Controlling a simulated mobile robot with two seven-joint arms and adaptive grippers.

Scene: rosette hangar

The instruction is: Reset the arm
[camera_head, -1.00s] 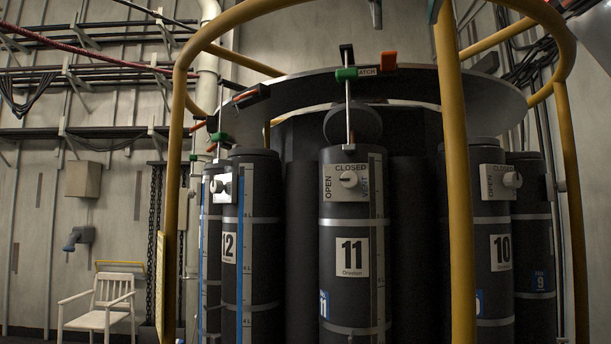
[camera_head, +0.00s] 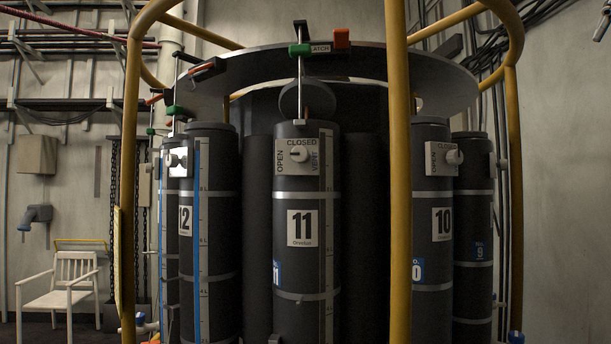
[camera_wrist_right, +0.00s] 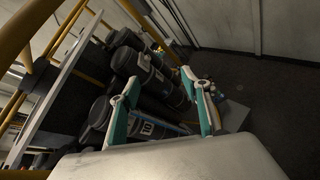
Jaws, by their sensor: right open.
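My right gripper (camera_wrist_right: 160,112) shows in the right wrist view, its two teal-and-grey fingers spread apart with nothing between them. Dark cylinders lie beyond the fingers in that view, and the gripper looks apart from them, though the distance is hard to judge. Neither gripper shows in the head view. There the dark cylinder numbered 11 (camera_head: 307,262) stands in the middle, with its white valve knob (camera_head: 298,154) near the top. Cylinder 12 (camera_head: 215,240) stands to its left and cylinder 10 (camera_head: 432,275) to its right. My left gripper is out of view.
A yellow tubular frame (camera_head: 398,180) rises around the rack, with one post between cylinders 11 and 10. A round grey plate (camera_head: 440,75) with latches spans above the cylinders. A white chair (camera_head: 70,285) stands at the left. The right wrist view shows bare dark floor (camera_wrist_right: 260,90).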

